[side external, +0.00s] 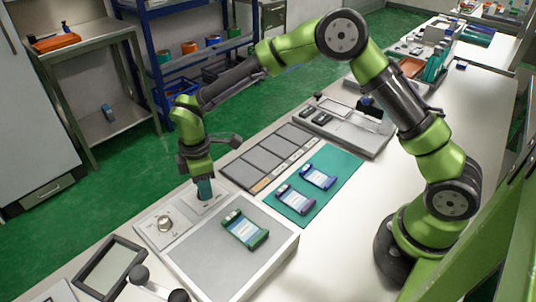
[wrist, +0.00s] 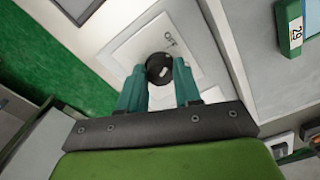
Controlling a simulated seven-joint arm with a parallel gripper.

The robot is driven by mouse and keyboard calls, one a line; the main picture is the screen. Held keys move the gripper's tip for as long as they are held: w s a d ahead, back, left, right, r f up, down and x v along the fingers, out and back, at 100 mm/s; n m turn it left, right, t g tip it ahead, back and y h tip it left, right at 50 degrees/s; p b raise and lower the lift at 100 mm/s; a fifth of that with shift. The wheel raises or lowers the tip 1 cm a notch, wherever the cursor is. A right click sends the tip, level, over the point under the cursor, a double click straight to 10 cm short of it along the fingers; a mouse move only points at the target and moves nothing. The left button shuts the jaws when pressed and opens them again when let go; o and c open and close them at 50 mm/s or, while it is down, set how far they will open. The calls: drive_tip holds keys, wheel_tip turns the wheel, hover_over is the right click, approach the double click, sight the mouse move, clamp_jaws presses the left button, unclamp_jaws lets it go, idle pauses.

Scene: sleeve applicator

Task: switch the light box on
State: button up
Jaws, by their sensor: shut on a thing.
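The light box (side external: 270,240) is a pale box with a grey top panel, at the front centre of the side view. Its control strip carries a silver knob (side external: 165,223) on the left and a switch plate at the back, under my gripper (side external: 204,191). In the wrist view, a round black switch (wrist: 158,66) with a small pale mark stands on the white plate (wrist: 200,72), beside an "OFF" label (wrist: 171,41). My gripper's teal fingers (wrist: 159,74) are shut on the black switch, one on each side. The fingers hide the switch in the side view.
A green-edged device (side external: 244,230) lies on the light box. Two blue-edged devices (side external: 295,199) (side external: 318,178) lie on a teal mat (side external: 335,160). A grey compartment tray (side external: 262,160) lies behind. A dark frame (side external: 108,268) lies front left.

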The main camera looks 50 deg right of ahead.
drive_tip(key=m, duration=1.2)
drive_tip(key=shift+s+a+r, duration=0.1)
drive_tip(key=shift+m, duration=0.3)
idle(0.3)
drive_tip(key=o, duration=1)
drive_tip(key=shift+o, duration=0.2)
wheel_tip(320, 180, up, 17)
